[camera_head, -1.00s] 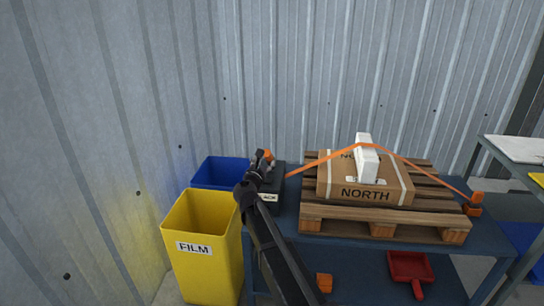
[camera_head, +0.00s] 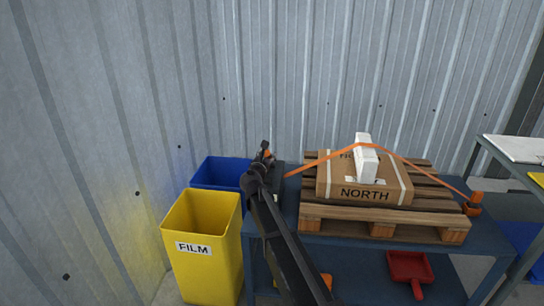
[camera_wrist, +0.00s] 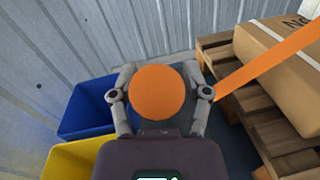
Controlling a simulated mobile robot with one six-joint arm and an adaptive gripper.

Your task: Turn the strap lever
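An orange strap (camera_head: 319,160) runs over a cardboard box (camera_head: 365,193) marked NORTH and a white upright piece (camera_head: 365,158) on top of it. It also shows at the right of the wrist view (camera_wrist: 262,70). A round orange knob (camera_wrist: 157,93), apparently the lever's end, fills the space between my fingers in the wrist view. My gripper (camera_head: 265,152) is at the strap's left end, and in the head view it hides most of the lever. Its fingers (camera_wrist: 158,68) stand apart on both sides of the knob; contact is unclear.
The box sits on a wooden pallet (camera_head: 381,229) on a blue table (camera_head: 284,221). A yellow bin (camera_head: 208,255) labelled FILM and a blue bin (camera_head: 217,172) stand left. An orange buckle (camera_head: 474,203) is at the strap's right end. A red dustpan (camera_head: 407,266) lies below.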

